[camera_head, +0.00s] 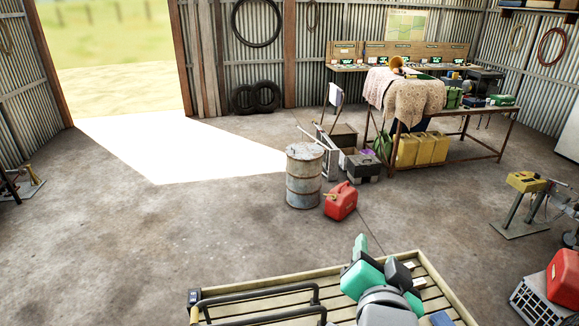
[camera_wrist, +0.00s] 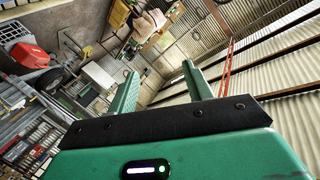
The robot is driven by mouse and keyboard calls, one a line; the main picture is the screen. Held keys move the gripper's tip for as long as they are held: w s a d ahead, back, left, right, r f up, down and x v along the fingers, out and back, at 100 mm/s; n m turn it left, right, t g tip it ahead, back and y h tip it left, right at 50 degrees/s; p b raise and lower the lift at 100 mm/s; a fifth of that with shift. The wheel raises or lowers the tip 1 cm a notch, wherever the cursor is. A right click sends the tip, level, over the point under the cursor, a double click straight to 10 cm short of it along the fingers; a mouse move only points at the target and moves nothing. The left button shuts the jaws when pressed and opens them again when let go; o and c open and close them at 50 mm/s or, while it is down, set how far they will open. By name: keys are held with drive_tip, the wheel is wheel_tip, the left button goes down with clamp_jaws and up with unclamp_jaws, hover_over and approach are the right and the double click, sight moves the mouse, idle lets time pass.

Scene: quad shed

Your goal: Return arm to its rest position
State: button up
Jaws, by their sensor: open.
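My gripper (camera_wrist: 159,72) shows in the wrist view as two green fingers standing wide apart beyond a black bar. Nothing is between the fingers; only the shed beyond shows through the gap. The wrist view is tilted, with the shed's corrugated wall and roof on the right. In the head view my green and grey arm is folded over the slatted wooden deck (camera_head: 440,290) at the bottom centre. The fingers cannot be made out clearly there.
A rusty drum (camera_head: 304,178) and a red fuel can (camera_head: 341,201) stand on the floor beyond the deck. A cloth-draped table (camera_head: 474,158) is behind them. A white crate (camera_head: 535,303) and a yellow-topped stand (camera_head: 524,183) are at right.

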drive_tip(key=s+a+r+n+t+y+p, duration=0.1)
drive_tip(key=s+a+r+n+t, duration=0.2)
drive_tip(key=s+a+r, duration=0.45)
drive_tip(key=s+a+r+n+t+y+p, duration=0.1)
drive_tip(key=s+a+r+n+t+y, duration=0.2)
drive_tip(key=r, duration=0.8)
drive_tip(key=s+a+r+n+t+p, duration=0.1)
drive_tip(key=s+a+r+n+t, duration=0.25)
drive_tip(key=s+a+r, duration=0.4)
wheel_tip(320, 180, down, 44)
drive_tip(key=w+d+b, duration=0.1)
drive_tip(key=d+b, duration=0.1)
drive_tip(key=b, duration=4.3)
drive_tip(key=shift+w+d+r+h, duration=0.2)
drive_tip(key=shift+w+d+h, duration=0.05)
drive_tip(key=shift+h, duration=0.05)
drive_tip(key=shift+m, duration=0.25)
wheel_tip(320, 180, down, 9)
drive_tip(key=b, duration=0.9)
